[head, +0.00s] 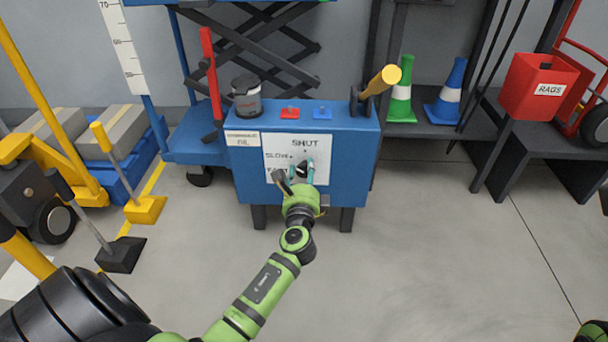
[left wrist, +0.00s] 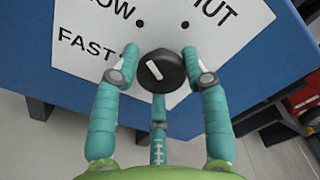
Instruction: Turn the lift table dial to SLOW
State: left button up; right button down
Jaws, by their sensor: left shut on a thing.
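The black dial (left wrist: 166,72) sits on a white label panel (head: 316,146) on the front of the blue lift table box (head: 345,185). In the left wrist view its white mark slants up and left, roughly toward the dot beside the word ending in "OW". FAST is printed left of the dial and SHUT is above right, partly cut off. My left gripper (left wrist: 161,73) is shut on the dial, one teal finger on each side. In the head view the left gripper (head: 302,172) covers much of the dial. My right gripper is not in view.
On the box top are a grey can (head: 246,98), a red button (head: 290,113), a blue button (head: 322,113) and a yellow-handled lever (head: 380,82). Cones (head: 402,92) and a red RAGS bin (head: 538,88) stand right. Yellow-handled equipment stands left. The floor in front is clear.

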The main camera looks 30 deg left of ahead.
pick_arm(q)
jog(key=shift+a+r, duration=0.35)
jog(key=shift+r, duration=0.05)
jog(key=o, duration=1.1)
jog(key=shift+d+f, duration=0.15)
jog(key=shift+s+d+f, duration=0.1)
jog(key=shift+s, duration=0.05)
jog(key=v, duration=1.1)
jog(key=shift+s+d, duration=0.25)
jog(key=shift+s, duration=0.05)
